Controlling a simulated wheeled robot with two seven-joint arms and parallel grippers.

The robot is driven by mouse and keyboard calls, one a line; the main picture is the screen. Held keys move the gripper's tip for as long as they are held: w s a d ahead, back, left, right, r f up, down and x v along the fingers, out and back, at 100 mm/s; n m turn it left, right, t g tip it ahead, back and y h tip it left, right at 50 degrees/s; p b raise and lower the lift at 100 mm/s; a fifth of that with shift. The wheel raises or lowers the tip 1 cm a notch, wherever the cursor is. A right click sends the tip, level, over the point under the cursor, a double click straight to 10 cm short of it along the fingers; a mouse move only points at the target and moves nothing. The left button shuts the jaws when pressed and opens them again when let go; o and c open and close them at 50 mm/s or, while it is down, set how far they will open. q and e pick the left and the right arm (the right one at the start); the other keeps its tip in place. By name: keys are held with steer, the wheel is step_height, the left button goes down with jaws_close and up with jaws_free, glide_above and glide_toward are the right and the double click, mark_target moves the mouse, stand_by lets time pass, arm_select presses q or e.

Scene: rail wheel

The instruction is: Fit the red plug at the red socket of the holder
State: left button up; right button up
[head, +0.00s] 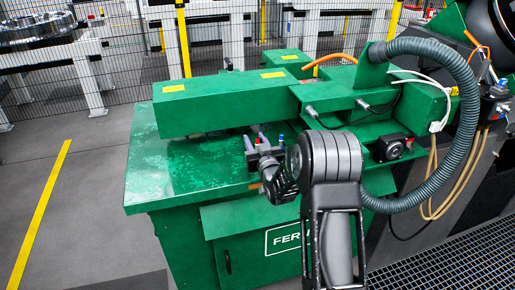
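The holder (252,156) is a small dark block with pale rods behind it, on the green machine's top near the front edge. A tiny red part (257,141) and a blue part (281,138) show at it. At this size I cannot tell whether the red part is the plug or the socket. My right gripper (266,161) is right at the holder, coming in from the lower right. Its black wrist and arm hide the area in front and to the right. Its fingers are too small and dark to read, and I cannot tell what they touch. My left gripper is out of view.
A thick green beam (225,103) overhangs the machine top (165,165) just behind the holder. A grey ribbed hose (465,110) and loose cables (437,165) hang at the right. The top's left part is clear. A mesh fence (130,60) stands behind.

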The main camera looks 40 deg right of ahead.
jaws_close()
steer(key=shift+r, duration=0.1)
stand_by(0.5)
step_height(320, 180, up, 10)
steer(key=b, duration=0.1)
stand_by(0.4)
steer(key=c, duration=0.5)
jaws_free()
jaws_close()
